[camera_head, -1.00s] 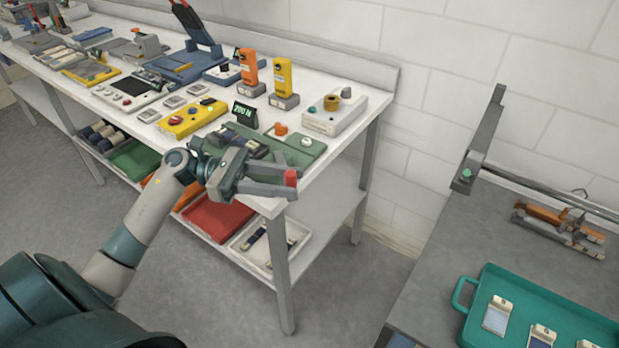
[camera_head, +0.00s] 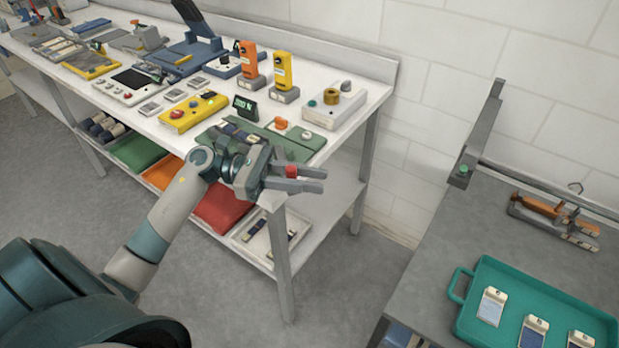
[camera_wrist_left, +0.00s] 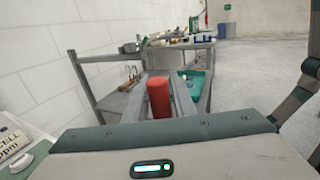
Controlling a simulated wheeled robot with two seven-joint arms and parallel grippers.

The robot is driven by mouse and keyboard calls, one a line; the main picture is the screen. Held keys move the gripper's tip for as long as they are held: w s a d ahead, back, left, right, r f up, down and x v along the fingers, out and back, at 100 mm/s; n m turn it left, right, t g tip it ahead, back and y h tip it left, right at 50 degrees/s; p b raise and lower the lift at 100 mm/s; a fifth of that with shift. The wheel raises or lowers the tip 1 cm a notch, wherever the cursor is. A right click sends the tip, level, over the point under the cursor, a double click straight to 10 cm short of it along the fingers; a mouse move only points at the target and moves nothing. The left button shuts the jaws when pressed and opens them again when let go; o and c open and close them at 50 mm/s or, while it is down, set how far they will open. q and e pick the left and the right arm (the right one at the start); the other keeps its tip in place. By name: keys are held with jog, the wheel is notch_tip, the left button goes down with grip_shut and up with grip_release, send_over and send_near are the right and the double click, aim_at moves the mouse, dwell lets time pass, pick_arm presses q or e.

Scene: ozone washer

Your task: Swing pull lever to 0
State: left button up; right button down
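The red cylindrical grip (camera_head: 291,171), seemingly the lever's end, is at the near right corner of the white bench. In the left wrist view the red grip (camera_wrist_left: 159,97) stands upright between the fingers of my left gripper (camera_wrist_left: 158,85). In the head view my left gripper (camera_head: 318,180) points right, its two fingers apart around or beside the grip; contact is unclear. The lever's shaft and mount are hidden behind my gripper. A small dark display (camera_head: 246,107) with green digits stands behind; its value is too blurred to read. My right gripper is out of view.
A green panel (camera_head: 313,138) with knobs and a white box (camera_head: 332,108) with a brass knob stand behind my gripper. Orange (camera_head: 248,60) and yellow (camera_head: 283,72) handheld units stand further back. A grey table with a teal tray (camera_head: 480,265) is at right; open floor lies between.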

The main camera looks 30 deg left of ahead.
pick_arm(q)
grip_shut()
